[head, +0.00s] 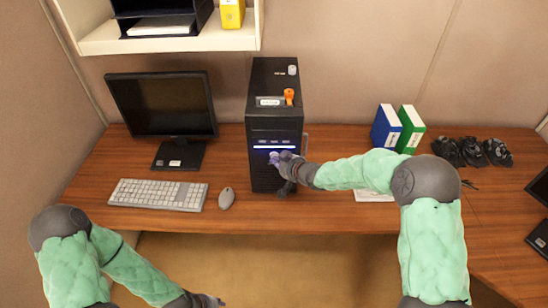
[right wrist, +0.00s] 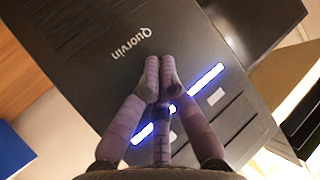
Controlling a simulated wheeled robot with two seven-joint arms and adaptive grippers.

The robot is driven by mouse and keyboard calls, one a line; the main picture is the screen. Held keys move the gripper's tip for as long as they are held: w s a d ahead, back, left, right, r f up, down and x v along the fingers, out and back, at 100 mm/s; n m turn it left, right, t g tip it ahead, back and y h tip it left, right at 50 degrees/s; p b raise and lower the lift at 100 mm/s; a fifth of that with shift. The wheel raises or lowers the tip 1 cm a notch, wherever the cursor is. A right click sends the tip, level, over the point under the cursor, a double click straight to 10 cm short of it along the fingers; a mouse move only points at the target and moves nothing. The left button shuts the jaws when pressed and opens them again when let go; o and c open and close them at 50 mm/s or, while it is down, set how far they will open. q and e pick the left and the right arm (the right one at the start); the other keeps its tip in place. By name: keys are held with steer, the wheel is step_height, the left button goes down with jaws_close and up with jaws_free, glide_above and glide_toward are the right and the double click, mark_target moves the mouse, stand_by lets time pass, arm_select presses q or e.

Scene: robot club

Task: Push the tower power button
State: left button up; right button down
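The black computer tower (head: 274,105) stands upright on the desk, with a lit blue-white strip across its front. The right wrist view shows its front panel (right wrist: 95,80) close up, with the word Quorvin upside down and the glowing strip (right wrist: 205,80) partly behind my fingers. My right gripper (head: 274,158) is at the tower's front, just below the strip. Its fingertips (right wrist: 160,75) are together with nothing between them. Contact with the panel cannot be told. I cannot make out the power button for certain; the fingers cover part of the panel. My left gripper (head: 214,301) is low at the bottom edge, away from the desk.
A monitor (head: 162,105), keyboard (head: 158,194) and mouse (head: 226,198) are left of the tower. Blue (head: 386,127) and green (head: 410,129) binders and dark items (head: 472,152) are to the right. An orange object (head: 289,96) sits on the tower. A shelf (head: 170,44) hangs above.

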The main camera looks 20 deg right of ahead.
steer(key=shift+w, duration=0.2)
steer(key=shift+s, duration=0.1)
steer(key=shift+s+a, duration=0.2)
steer(key=shift+s, duration=0.65)
steer(key=s, duration=0.2)
steer(key=s+a+b, duration=0.1)
steer(key=s+b, duration=0.1)
steer(key=s, duration=0.1)
steer(key=shift+s+a, duration=0.35)
stand_by(1.2)
